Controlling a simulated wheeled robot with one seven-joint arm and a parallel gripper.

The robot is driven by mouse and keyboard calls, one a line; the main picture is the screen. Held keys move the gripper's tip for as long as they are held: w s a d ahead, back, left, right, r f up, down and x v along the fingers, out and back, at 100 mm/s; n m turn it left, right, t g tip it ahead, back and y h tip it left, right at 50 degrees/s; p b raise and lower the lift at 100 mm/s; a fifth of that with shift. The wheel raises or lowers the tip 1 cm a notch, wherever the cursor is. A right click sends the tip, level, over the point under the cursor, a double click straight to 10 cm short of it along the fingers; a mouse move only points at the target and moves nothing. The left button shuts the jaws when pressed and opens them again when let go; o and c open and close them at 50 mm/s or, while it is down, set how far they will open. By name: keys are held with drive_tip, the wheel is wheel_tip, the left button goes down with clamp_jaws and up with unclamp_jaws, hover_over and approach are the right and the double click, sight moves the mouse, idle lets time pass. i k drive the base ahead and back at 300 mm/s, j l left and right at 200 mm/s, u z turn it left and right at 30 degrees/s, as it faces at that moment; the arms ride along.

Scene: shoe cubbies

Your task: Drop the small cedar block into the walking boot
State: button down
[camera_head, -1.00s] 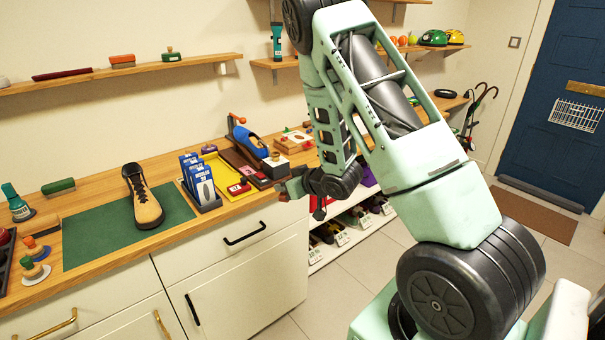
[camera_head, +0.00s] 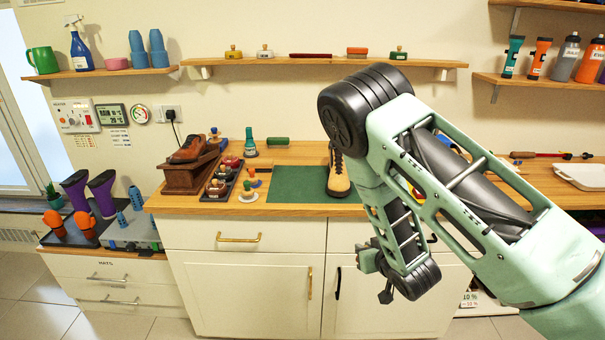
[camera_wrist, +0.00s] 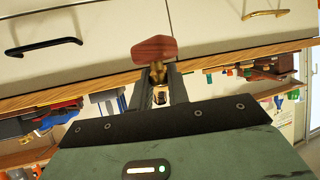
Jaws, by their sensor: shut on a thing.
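The walking boot (camera_head: 338,177), tan with a dark laced top, stands upright at the right of the green mat (camera_head: 297,183) on the counter. My arm hides part of it. My gripper (camera_wrist: 157,76) is shut on a small reddish-brown block (camera_wrist: 152,48), gripped by a brass-coloured part below it in the wrist view. In the head view my gripper (camera_head: 364,260) is in front of the cabinet doors, below the counter edge and apart from the boot. The block cannot be made out there.
Shelves (camera_head: 320,60) run above. A low unit with purple boots (camera_head: 75,190) stands left. Cabinet handles jut out.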

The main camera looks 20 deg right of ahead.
sight(335, 150)
drive_tip(key=i+l+u, duration=0.15)
drive_tip(key=u, duration=0.2)
drive_tip(key=l+u, duration=0.4)
drive_tip(key=i+l+u, duration=0.1)
drive_tip(key=l+u, duration=0.25)
